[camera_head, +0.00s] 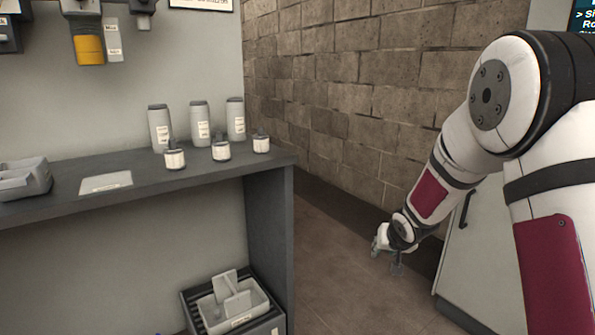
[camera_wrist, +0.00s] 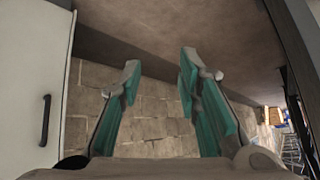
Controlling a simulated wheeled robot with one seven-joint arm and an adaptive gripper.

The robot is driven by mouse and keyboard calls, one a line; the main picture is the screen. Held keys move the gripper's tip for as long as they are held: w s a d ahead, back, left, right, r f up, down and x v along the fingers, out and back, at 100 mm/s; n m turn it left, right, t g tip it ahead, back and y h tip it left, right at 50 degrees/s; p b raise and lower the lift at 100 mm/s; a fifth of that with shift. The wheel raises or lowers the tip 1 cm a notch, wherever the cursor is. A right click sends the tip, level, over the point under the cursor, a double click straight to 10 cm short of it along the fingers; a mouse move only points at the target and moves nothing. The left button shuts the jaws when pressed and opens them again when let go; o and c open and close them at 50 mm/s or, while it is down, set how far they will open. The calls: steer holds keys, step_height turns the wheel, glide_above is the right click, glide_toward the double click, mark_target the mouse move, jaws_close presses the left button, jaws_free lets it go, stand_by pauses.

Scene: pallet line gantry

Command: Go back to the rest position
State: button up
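My gripper (camera_wrist: 157,85) is open and empty in the wrist view, its two teal-padded fingers apart with only floor and brick wall behind them. In the head view, my arm reaches down on the right side, and my gripper (camera_head: 392,258) hangs small at its end, over the floor to the right of the grey bench. It touches nothing that I can see.
The dark grey bench (camera_head: 140,166) on the left bears several grey bottles, small labelled jars (camera_head: 221,151) and a grey tray (camera_head: 24,180). A crate (camera_head: 262,325) with grey bins stands below. A white cabinet (camera_head: 472,262) is close to my arm. The floor between is clear.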

steer(key=s+d+r+g+h, duration=0.1)
steer(key=s+r+g, duration=0.1)
steer(key=s+r, duration=0.65)
steer(key=s+r+g+h, duration=0.1)
steer(key=s+r, duration=0.5)
steer(key=s, duration=0.6)
steer(key=s+a+r+n+g+y, duration=0.1)
steer(key=s+a+g, duration=0.15)
steer(key=s, duration=1.35)
steer(key=s+a+r+n+g+y, duration=0.1)
steer(key=s+a+g, duration=0.15)
steer(key=s, duration=1.35)
step_height(320, 180, up, 40)
steer(key=t+p, duration=0.4)
steer(key=p, duration=3.4)
steer(key=shift+w+a+f+p, duration=0.15)
steer(key=shift+w+p, duration=0.2)
